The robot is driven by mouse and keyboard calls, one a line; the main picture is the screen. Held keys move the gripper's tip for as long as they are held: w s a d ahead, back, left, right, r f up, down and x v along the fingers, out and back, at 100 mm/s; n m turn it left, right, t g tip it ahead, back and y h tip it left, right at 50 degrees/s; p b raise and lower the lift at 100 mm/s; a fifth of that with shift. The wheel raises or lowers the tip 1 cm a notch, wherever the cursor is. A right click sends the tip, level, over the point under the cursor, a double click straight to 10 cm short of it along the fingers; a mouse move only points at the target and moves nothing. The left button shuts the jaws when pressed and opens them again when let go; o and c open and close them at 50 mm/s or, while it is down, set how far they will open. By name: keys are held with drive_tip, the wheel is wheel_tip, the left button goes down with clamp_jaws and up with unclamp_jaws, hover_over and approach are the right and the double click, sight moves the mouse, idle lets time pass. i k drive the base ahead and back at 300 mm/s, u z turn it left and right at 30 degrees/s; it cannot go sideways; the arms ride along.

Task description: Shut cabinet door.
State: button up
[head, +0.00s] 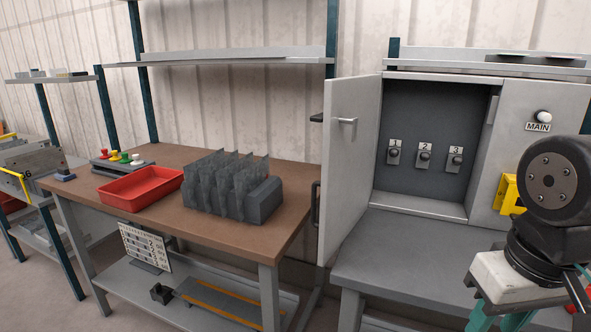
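The grey cabinet (440,77) stands on the grey bench at the right. Its door (349,165) is hinged on the left and stands wide open, swung out toward me. A bar handle (346,121) sits on the door near its top. Inside the dark opening are three switches (424,157) labelled 1, 2 and 3. My arm shows at the right edge, in front of the cabinet's right side. My gripper is not clearly visible, so its state is hidden.
A brown workbench (268,236) stands left of the door, with a red tray (140,187) and a grey rack (262,199) of dark plates. A MAIN knob (543,117) and a yellow part (509,194) are on the cabinet's right panel. The grey bench top (400,250) before the cabinet is clear.

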sight(345, 185)
drive_tip(key=u, duration=1.55)
drive_tip(key=i, duration=1.5)
drive_tip(key=z, duration=2.5)
drive_tip(key=k, duration=0.65)
drive_tip(key=u, duration=0.75)
drive_tip(key=i, duration=0.45)
drive_tip(key=z, duration=0.1)
